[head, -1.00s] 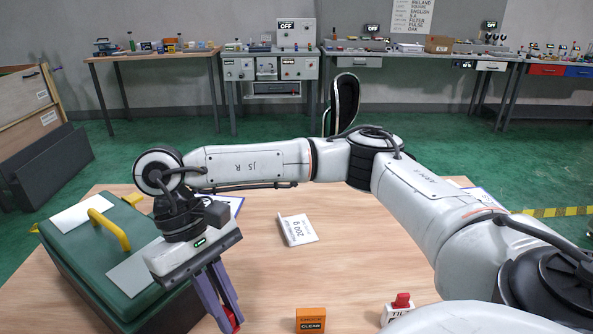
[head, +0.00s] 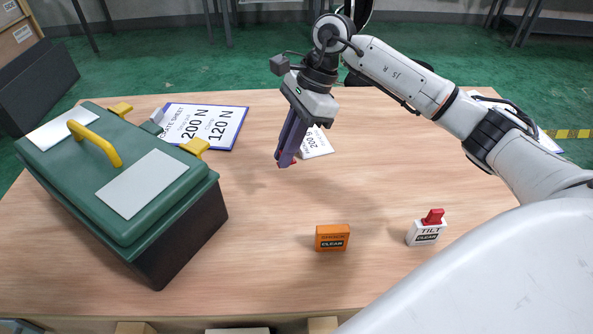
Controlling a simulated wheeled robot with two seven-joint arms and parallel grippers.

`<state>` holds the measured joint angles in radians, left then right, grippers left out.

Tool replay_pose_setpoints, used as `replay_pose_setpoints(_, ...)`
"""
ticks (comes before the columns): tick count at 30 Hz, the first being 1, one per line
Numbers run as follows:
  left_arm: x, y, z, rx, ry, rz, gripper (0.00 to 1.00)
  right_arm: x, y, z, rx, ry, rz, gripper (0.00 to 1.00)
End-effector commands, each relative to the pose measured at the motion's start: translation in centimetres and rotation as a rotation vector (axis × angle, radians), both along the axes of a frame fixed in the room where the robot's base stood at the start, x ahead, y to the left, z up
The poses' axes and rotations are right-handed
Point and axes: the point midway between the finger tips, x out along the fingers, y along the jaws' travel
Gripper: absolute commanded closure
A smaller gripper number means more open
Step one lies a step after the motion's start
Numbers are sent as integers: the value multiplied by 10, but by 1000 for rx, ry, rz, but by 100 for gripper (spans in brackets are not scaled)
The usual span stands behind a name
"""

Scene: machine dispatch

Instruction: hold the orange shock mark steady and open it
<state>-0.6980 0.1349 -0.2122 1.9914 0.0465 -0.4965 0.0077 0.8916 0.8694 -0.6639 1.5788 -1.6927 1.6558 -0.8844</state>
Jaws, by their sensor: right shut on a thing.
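The orange shock mark (head: 332,237) is a small orange block with a black "CLEAR" label. It stands on the wooden table near the front middle, and no gripper touches it. My right gripper (head: 286,160) points down above the table, behind and left of the mark. Its purple-grey fingers are shut on a small red thing (head: 293,160), mostly hidden between the tips. My left gripper is not in view.
A white tilt mark (head: 425,237) with a red top stands right of the orange one. A green toolbox (head: 125,215) with a yellow handle fills the table's left side. A data sheet (head: 215,122) and a "200 g" card (head: 315,143) lie behind. The middle is clear.

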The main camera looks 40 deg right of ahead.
Motion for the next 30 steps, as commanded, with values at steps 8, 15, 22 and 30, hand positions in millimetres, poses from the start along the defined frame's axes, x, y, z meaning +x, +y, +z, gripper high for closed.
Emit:
replay_pose_setpoints(8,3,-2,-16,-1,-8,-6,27,29,-71,-27,-2,0,-639,100)
replay_pose_setpoints(15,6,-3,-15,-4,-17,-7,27,32,-86,-52,-1,6,-769,100)
replay_pose_setpoints(22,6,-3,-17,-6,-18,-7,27,33,-86,-86,2,2,-766,100)
replay_pose_setpoints(30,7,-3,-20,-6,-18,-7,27,32,-85,-114,0,5,-764,100)
